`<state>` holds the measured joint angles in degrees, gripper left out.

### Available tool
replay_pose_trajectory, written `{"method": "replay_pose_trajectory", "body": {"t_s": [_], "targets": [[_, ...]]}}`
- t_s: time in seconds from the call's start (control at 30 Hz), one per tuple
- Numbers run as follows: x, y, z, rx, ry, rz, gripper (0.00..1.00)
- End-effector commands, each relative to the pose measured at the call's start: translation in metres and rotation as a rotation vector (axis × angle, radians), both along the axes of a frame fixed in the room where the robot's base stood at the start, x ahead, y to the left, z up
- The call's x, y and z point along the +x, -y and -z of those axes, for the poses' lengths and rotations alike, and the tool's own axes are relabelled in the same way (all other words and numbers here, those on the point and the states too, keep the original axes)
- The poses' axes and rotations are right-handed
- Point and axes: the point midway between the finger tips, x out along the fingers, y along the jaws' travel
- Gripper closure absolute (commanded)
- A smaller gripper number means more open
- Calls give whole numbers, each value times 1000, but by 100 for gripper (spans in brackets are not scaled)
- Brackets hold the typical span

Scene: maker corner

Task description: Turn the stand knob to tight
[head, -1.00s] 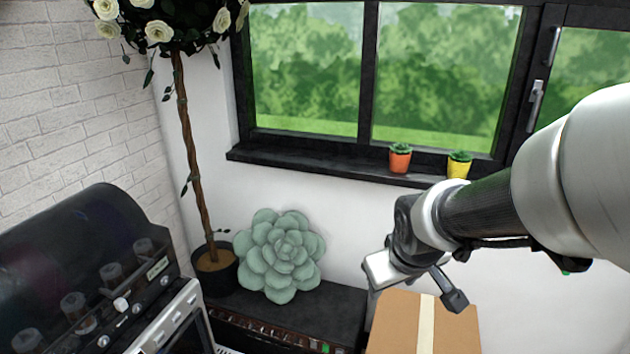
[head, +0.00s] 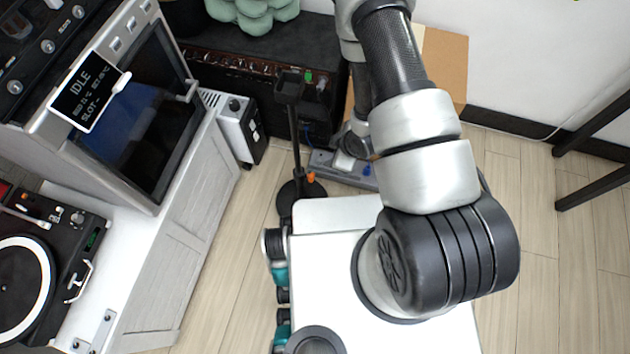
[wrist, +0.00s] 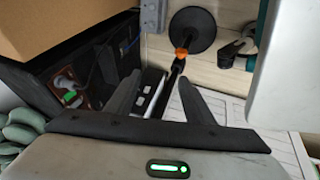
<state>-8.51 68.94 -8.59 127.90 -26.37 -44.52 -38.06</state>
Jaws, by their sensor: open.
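A slim black stand (head: 294,130) rises from a round base on the floor, with a dark holder (head: 289,86) on top. Its small orange knob (head: 311,177) is low on the pole, close above the base. In the wrist view the orange knob (wrist: 181,53) shows beyond the fingertips, in front of the round base (wrist: 196,24). My gripper (wrist: 158,78) is open, with the stand's upper part seen between its fingers and nothing gripped. The knob's turn position is too small to tell. In the head view my arm mostly hides the gripper (head: 354,146), right of the stand.
A cardboard box (head: 445,62) stands behind my arm, and a black amplifier (head: 255,60) stands behind the stand. A white cabinet (head: 185,235) with an oven is at left.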

Motion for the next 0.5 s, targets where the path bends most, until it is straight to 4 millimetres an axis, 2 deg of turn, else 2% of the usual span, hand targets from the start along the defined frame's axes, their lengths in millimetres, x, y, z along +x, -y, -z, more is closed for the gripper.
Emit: {"method": "replay_pose_trajectory", "body": {"t_s": [0.03, 0.1, 0.2, 0.37, 0.5], "targets": [[-14, -2, 24, 7, -11, -27, 52], [-26, -5, 40, 16, -12, -53, 52], [-35, -8, 51, 26, -10, -77, 52], [-35, -11, 63, 29, -9, -86, 52], [-27, -17, 85, 29, -9, -86, 52]]}}
